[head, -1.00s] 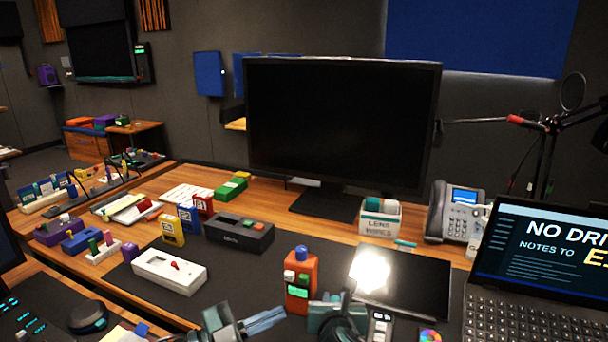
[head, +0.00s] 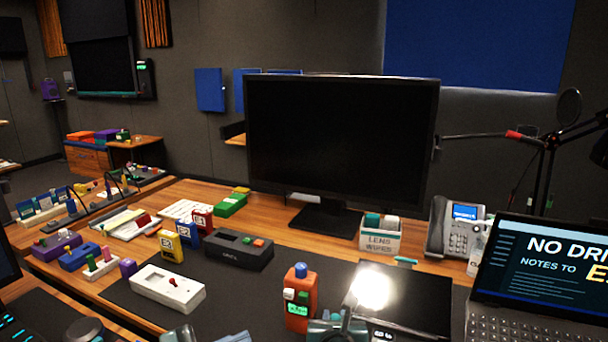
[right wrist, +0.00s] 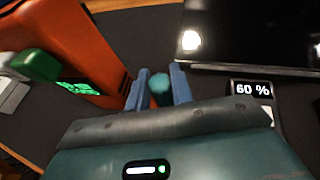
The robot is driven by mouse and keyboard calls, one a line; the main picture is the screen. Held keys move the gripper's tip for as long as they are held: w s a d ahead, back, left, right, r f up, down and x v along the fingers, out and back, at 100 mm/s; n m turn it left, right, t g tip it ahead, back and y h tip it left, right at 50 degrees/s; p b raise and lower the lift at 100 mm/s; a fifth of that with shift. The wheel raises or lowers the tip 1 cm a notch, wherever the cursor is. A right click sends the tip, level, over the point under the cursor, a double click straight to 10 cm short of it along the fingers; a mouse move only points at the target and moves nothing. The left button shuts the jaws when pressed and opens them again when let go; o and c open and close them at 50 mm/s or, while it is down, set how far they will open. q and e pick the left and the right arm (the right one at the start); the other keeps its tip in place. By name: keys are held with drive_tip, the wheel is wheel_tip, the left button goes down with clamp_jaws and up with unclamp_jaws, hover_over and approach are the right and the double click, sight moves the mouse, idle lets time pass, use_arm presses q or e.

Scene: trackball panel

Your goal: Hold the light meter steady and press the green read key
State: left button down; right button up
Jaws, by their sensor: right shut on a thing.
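The light meter (head: 300,297) is an upright orange body with a blue top, a white key, a green key (head: 304,296) and a lit green screen, at the bottom middle of the head view. Its orange side (right wrist: 65,45) and green key (right wrist: 35,64) show at the left in the right wrist view. My right gripper (right wrist: 158,88) is beside the meter, apart from it. Its blue fingers are shut on a small teal rod (right wrist: 160,86). My left gripper (head: 235,337) shows only at the bottom edge, left of the meter, its jaws mostly cut off.
A black panel (head: 420,300) with a bright glare lies right of the meter, near a 60 % display (right wrist: 253,89). A white switch box (head: 168,289) and a dark box (head: 238,250) stand left. A laptop (head: 545,265) stands right. The dark mat between them is partly clear.

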drive_tip(key=o, duration=1)
drive_tip(key=shift+o, duration=0.2)
drive_tip(key=v, duration=1.2)
drive_tip(key=shift+f, duration=0.1)
drive_tip(key=shift+o, duration=0.4)
drive_tip(key=shift+o, duration=1.2)
